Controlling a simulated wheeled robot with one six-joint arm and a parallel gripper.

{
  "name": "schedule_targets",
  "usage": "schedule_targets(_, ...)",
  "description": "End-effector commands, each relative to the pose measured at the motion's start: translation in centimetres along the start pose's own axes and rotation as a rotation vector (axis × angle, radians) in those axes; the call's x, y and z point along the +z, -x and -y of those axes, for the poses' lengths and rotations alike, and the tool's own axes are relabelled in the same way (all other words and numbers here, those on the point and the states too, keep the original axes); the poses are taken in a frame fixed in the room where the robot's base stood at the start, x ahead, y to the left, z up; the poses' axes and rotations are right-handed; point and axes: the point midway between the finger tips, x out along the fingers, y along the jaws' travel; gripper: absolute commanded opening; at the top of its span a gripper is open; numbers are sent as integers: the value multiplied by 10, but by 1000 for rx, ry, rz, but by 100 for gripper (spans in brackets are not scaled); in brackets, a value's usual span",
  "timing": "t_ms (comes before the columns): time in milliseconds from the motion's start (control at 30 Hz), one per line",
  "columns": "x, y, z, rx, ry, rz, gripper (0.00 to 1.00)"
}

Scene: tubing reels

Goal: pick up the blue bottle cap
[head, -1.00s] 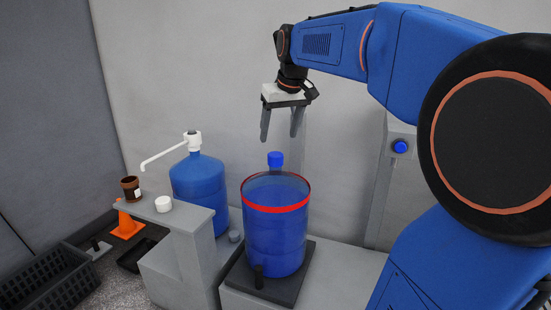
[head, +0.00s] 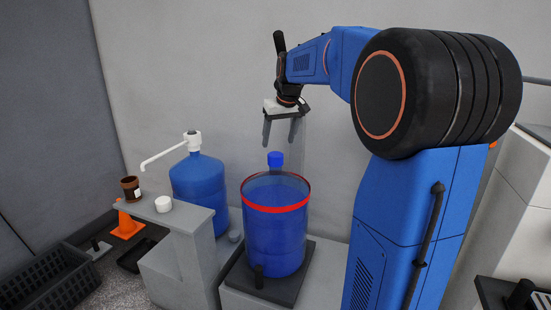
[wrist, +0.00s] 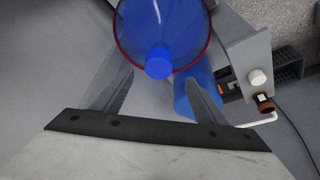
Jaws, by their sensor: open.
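In the wrist view the cap (wrist: 159,63) is near the middle, beyond the fingertips. My gripper (head: 281,145) is open and points down above the cap, a little to its right in the head view. Its two grey fingers (wrist: 160,85) are spread with nothing between them. The cap appears clear of both fingers.
A second blue bottle (head: 200,182) with a white pump (head: 192,141) stands to the left. A grey stand (head: 180,222) bears a white cap (head: 164,204) and a brown jar (head: 131,188).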

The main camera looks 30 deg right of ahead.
Motion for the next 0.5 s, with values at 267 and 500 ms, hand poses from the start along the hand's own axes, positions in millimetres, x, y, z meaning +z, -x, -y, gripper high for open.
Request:
schedule_targets(267,0,-24,0,0,0,0,67)
schedule_targets(500,0,-41,-2,-1,0,3,67)
